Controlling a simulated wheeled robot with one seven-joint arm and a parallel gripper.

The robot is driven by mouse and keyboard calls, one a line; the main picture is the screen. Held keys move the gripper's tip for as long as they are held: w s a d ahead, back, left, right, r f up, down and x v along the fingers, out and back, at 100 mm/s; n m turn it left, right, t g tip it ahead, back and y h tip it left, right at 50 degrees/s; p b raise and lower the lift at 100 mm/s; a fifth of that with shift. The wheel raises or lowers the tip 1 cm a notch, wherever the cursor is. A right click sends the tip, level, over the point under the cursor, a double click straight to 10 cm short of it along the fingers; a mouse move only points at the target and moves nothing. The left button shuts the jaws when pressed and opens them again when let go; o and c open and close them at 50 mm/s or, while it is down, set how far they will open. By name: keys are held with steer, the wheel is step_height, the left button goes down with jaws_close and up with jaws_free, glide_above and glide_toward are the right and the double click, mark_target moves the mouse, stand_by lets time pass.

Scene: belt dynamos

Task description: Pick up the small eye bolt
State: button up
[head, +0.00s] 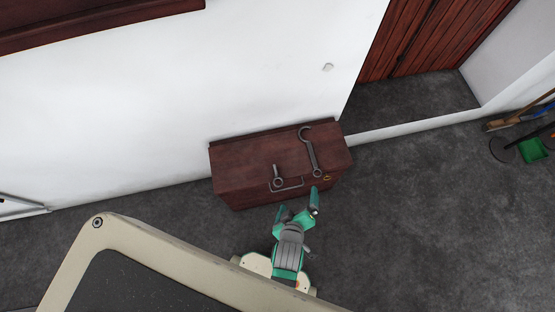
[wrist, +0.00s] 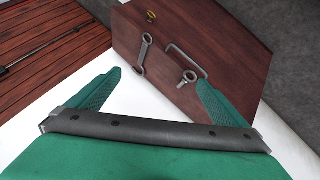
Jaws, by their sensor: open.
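The small eye bolt (head: 277,180), a short grey metal piece with a ring at one end, lies on top of a dark red-brown wooden box (head: 235,163), near its front edge. In the wrist view the small eye bolt (wrist: 189,76) lies between the finger directions, nearer the right finger, beside the metal handle (wrist: 184,58). My gripper (head: 297,204) is open and empty in front of the box, apart from the eye bolt. Its two green fingers also show spread in the wrist view (wrist: 159,79).
A longer grey wrench-like tool (head: 311,153) lies right of the eye bolt on the box. A small brass-coloured piece (head: 327,178) is at the front right. A white wall (head: 150,110) stands behind the box. Dark floor (head: 420,210) is clear to the right.

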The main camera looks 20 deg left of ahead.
steer(key=w+a+f+n+g, duration=0.4)
steer(key=w+f+n, duration=0.1)
steer(key=w+n, duration=0.2)
steer(key=n+g, duration=0.4)
steer(key=n, duration=0.2)
glide_toward(277, 175)
steer(key=shift+h, duration=0.3)
steer(key=shift+w+a+f, duration=0.15)
steer(key=shift+f, duration=1.15)
steer(key=shift+w+a+f, duration=0.15)
steer(key=shift+f, duration=1.2)
steer(key=shift+w+a+f, duration=0.1)
steer(key=shift+a+f, duration=0.05)
steer(key=shift+f, duration=1.15)
steer(key=c, duration=1.2)
